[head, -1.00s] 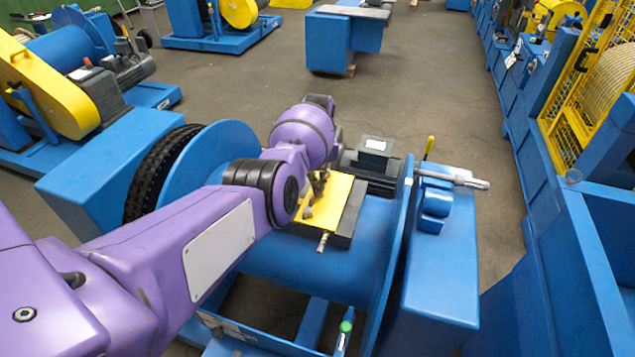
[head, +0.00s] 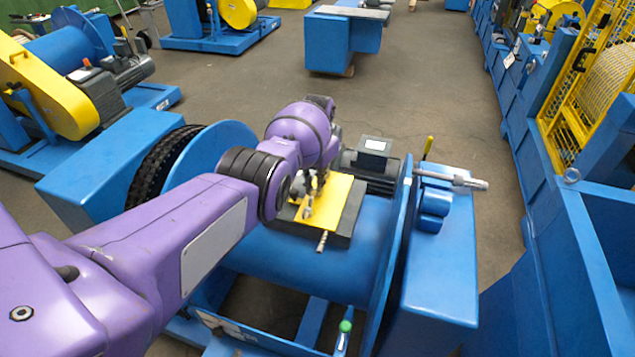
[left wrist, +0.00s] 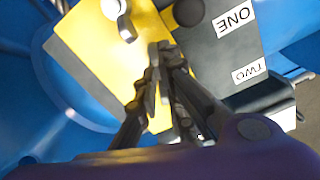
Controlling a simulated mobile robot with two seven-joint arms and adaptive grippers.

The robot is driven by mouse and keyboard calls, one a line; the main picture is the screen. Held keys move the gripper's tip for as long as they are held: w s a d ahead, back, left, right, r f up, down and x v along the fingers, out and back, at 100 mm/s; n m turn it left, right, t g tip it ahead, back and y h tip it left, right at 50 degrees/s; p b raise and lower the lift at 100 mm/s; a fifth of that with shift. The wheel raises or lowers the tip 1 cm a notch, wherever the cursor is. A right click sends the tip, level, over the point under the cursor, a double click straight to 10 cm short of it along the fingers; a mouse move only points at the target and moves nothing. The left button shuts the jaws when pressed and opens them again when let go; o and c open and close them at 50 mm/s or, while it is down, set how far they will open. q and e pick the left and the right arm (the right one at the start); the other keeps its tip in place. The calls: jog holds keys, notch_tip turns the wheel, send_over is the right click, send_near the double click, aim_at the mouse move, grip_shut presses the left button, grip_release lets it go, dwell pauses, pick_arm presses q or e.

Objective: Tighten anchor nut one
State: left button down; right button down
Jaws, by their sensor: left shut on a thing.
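My left gripper (head: 311,186) is over the yellow plate (head: 341,191) on top of the blue drum. In the left wrist view my left gripper (left wrist: 163,50) has its fingertips drawn together on something small that they mostly hide. I cannot tell whether it is anchor nut one. A silver bolt-like part (left wrist: 125,24) stands on the yellow plate just left of the fingertips. A dark round part (left wrist: 188,12) is to their right. Labels reading ONE (left wrist: 235,18) and TWO (left wrist: 249,72) are on the dark block beside the plate. My right gripper is not in view.
A threaded rod (head: 322,241) sticks out at the block's near edge. A dark motor (head: 373,165) is behind the plate. A large blue disc (head: 397,245) rises right of the drum. A metal shaft (head: 452,178) extends to its right. Open floor is behind the machine.

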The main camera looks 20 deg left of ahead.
pick_arm(q)
jog(key=m, duration=0.3)
jog(key=shift+w+r+m, duration=0.15)
jog(key=shift+r+m, duration=0.1)
jog(key=shift+m, duration=0.15)
jog(key=m, duration=0.7)
jog(key=shift+m, duration=0.4)
jog(key=shift+r+m, duration=0.1)
jog(key=shift+m, duration=1)
jog(key=shift+w+r, duration=0.1)
jog(key=c, duration=1.9)
grip_release()
jog(key=shift+o, duration=0.2)
jog(key=shift+s+f, duration=0.2)
jog(key=shift+f, duration=0.05)
